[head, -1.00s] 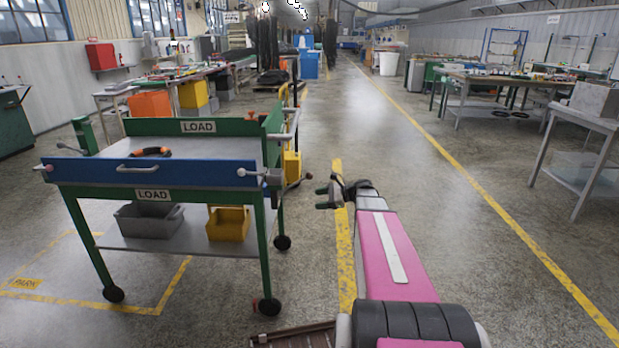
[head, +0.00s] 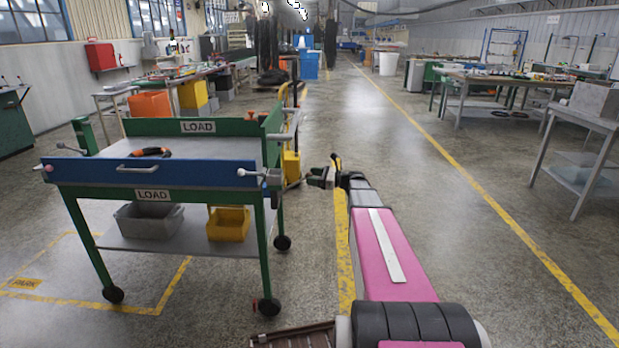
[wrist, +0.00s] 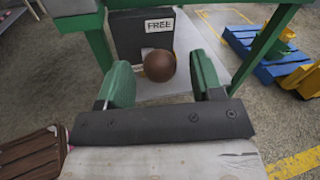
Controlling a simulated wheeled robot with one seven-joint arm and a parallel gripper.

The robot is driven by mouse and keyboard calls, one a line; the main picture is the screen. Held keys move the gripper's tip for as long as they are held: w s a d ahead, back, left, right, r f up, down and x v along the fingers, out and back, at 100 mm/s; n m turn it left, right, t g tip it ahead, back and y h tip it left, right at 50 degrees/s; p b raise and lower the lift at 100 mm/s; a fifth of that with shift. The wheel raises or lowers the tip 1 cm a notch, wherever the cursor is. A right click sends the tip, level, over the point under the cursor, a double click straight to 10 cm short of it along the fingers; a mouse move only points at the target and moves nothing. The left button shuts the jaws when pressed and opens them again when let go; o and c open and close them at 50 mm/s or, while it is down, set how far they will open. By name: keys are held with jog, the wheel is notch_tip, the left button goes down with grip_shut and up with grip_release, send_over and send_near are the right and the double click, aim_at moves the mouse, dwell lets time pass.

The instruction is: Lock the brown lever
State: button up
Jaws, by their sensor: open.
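The brown lever shows in the wrist view as a round brown knob (wrist: 159,65) in front of a dark plate marked FREE (wrist: 130,35). The rest of the lever is hidden behind the knob. My gripper (wrist: 161,80) is open, with one green finger to the left of the knob and one to the right. I cannot tell whether either finger touches it. In the head view my gripper (head: 320,177) is just right of the green and blue cart (head: 170,172). I cannot make out the brown knob there.
The cart's front right corner has a white-knobbed lever (head: 243,172), and a pink knob (head: 48,168) is at its left end. An orange-handled tool (head: 151,152) lies on top. A blue pallet (wrist: 262,52) is on the floor beyond. The aisle to the right is clear.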

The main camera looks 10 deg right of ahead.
jog(key=shift+x, duration=0.85)
